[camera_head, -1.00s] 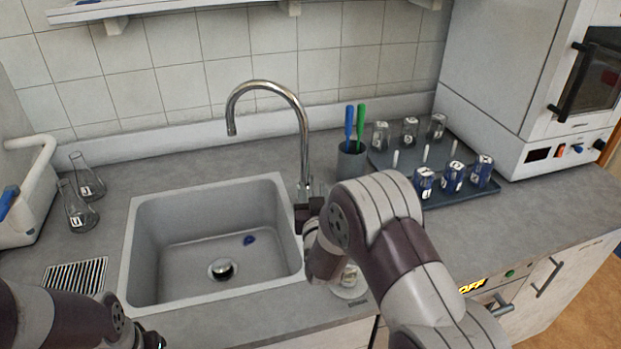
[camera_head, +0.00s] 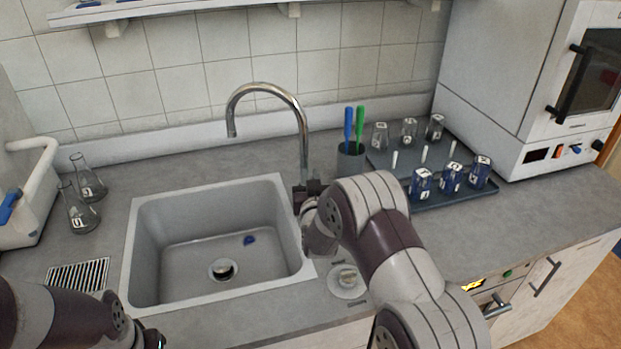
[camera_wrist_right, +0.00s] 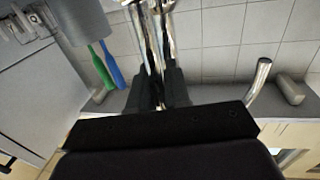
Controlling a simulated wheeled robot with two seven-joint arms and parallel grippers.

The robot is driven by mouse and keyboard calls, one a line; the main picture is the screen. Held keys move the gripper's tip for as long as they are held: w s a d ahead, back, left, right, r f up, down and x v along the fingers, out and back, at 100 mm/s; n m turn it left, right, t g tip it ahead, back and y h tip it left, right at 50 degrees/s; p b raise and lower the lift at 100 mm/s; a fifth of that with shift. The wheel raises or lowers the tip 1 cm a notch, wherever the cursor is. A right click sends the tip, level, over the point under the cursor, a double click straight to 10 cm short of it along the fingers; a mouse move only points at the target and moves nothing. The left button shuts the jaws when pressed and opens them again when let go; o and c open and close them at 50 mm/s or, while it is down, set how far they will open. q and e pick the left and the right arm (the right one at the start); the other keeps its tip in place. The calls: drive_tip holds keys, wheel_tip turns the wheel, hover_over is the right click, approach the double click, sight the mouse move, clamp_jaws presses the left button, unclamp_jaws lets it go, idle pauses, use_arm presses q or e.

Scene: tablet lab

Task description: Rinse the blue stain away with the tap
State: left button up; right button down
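The blue stain (camera_head: 249,240) is a small dark-blue patch on the floor of the grey sink (camera_head: 190,235), right of the drain (camera_head: 222,269). The chrome tap (camera_head: 268,87) arches over the sink from its back right corner; no water shows at its spout. My right gripper (camera_head: 308,192) is at the foot of the tap. In the right wrist view its two dark fingers (camera_wrist_right: 159,88) stand close together at chrome tap parts (camera_wrist_right: 160,30); whether they grip is unclear. My left arm shows at the lower left, its fingers outside the view.
A cup (camera_head: 351,160) with blue and green sticks stands right of the tap. Beyond is a tray (camera_head: 455,200) with clear and blue-filled beakers. Two flasks (camera_head: 82,215) stand left of the sink. A round white dish (camera_head: 346,281) lies at its right front.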

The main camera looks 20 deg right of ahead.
drive_tip(key=shift+a+f+n+b, duration=0.3)
drive_tip(key=shift+a+n+b, duration=0.35)
drive_tip(key=shift+b, duration=0.55)
drive_tip(key=shift+r+n, duration=0.15)
drive_tip(key=shift+n, duration=0.1)
drive_tip(key=shift+r, duration=0.1)
drive_tip(key=c, duration=1.2)
unclamp_jaws()
drive_tip(key=shift+o, duration=0.2)
